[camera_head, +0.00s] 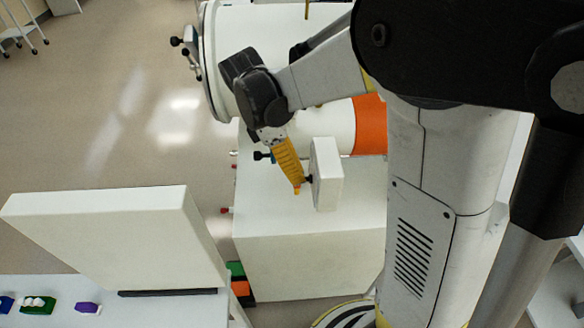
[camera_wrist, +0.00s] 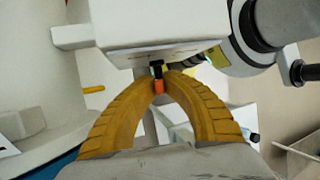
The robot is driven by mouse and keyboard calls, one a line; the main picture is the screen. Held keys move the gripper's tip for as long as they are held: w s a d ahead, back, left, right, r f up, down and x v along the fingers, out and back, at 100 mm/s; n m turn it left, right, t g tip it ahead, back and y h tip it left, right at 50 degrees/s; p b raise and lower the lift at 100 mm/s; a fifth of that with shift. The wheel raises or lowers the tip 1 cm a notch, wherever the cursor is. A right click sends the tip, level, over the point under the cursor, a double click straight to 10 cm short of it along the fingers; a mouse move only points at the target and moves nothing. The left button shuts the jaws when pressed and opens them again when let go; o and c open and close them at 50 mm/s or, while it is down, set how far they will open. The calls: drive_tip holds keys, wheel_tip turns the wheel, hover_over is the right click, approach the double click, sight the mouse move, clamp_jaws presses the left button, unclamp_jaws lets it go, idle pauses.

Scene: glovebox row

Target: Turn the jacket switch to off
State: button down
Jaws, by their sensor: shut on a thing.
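A small switch with a black stem and an orange tip (camera_wrist: 159,87) sticks out of a white box (camera_wrist: 160,25) in the wrist view. I take it to be the jacket switch. The box also shows in the head view (camera_head: 327,174), upright above a white cabinet. My gripper (camera_head: 297,188) reaches down to the box's left face with its yellow fingers. In the wrist view the fingertips (camera_wrist: 159,76) close around the switch, one on each side. The marking on the box is too small to read, and the fingers partly hide the switch.
A white cylinder with an orange band (camera_head: 369,125) lies behind the box. The white cabinet (camera_head: 310,260) stands below it. A large white slanted panel (camera_head: 115,235) stands at the lower left, with small coloured pieces (camera_head: 88,308) on the bench beside it. Open floor (camera_head: 110,110) lies farther left.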

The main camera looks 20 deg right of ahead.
drive_tip(key=c, duration=1.5)
unclamp_jaws()
drive_tip(key=v, duration=1.2)
